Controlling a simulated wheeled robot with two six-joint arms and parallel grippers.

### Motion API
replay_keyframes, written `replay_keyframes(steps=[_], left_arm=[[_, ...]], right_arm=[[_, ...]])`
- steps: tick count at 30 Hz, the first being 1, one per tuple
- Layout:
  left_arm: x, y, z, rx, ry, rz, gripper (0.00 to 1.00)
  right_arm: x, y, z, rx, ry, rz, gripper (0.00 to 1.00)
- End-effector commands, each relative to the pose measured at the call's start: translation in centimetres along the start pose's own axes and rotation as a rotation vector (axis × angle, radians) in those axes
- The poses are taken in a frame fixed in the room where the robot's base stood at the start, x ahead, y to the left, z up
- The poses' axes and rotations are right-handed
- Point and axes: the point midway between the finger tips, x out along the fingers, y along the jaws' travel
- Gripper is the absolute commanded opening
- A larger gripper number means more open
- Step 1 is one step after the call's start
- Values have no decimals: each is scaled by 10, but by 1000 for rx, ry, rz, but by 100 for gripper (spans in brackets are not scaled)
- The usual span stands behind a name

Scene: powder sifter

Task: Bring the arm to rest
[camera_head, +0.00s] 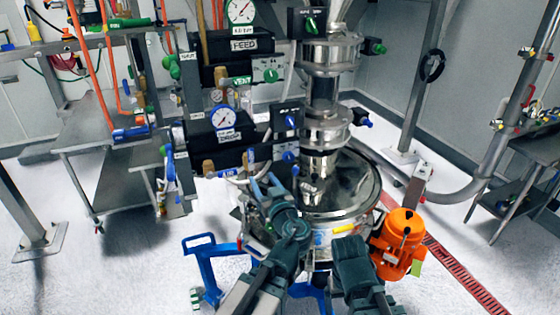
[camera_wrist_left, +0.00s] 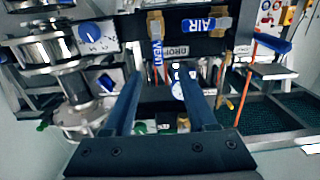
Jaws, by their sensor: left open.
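My left gripper (camera_head: 264,184) is in front of the control panel, to the left of the sifter's steel vessel in the head view. In the left wrist view its two blue fingers (camera_wrist_left: 158,76) stand apart, with nothing held between them. Behind the gap are the panel's labels and a round dial. The steel sifter (camera_head: 324,130) stands upright just right of the left gripper in the head view. My right arm shows only as dark and grey links at the bottom centre, and I do not make out its gripper.
An orange motor (camera_head: 405,238) stands to the right of the vessel. The control panel (camera_head: 212,146) with gauges, valves and labels is at centre left. A steel table (camera_head: 88,125) is at left. A blue frame (camera_head: 212,262) stands below the panel. White floor is open at lower left.

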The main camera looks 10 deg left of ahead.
Motion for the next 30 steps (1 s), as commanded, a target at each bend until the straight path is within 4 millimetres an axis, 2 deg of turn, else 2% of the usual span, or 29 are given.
replay_keyframes(steps=[2, 4, 8, 12, 16, 18, 21, 24, 27, 30], left_arm=[[-2, -5, 21, 29, -57, -30, 57], [-8, -13, 50, 80, -154, -69, 57], [-33, -24, 124, 233, -436, -106, 57], [-82, -24, 202, 431, -785, -24, 57], [-138, -16, 256, 605, -1076, 161, 57], [-168, -10, 275, 681, -1198, 279, 57], [-202, -4, 291, 762, -1323, 438, 57], [-225, 0, 298, 810, -1394, 555, 57], [-236, 2, 301, 833, -1426, 619, 57], [-240, 3, 300, 841, -1435, 638, 57]], right_arm=[[8, -1, 0, 0, 0, 0, 91], [17, -2, -1, -1, 0, 0, 91], [35, -3, -2, -3, 0, 1, 91], [52, -5, -3, -5, 0, 1, 91], [66, -6, -4, -6, 0, 1, 91], [72, -6, -4, -7, 0, 2, 91], [77, -7, -4, -8, 0, 2, 91], [80, -7, -4, -8, 0, 2, 91], [81, -7, -5, -8, 0, 2, 91], [81, -7, -5, -8, 0, 2, 91]])
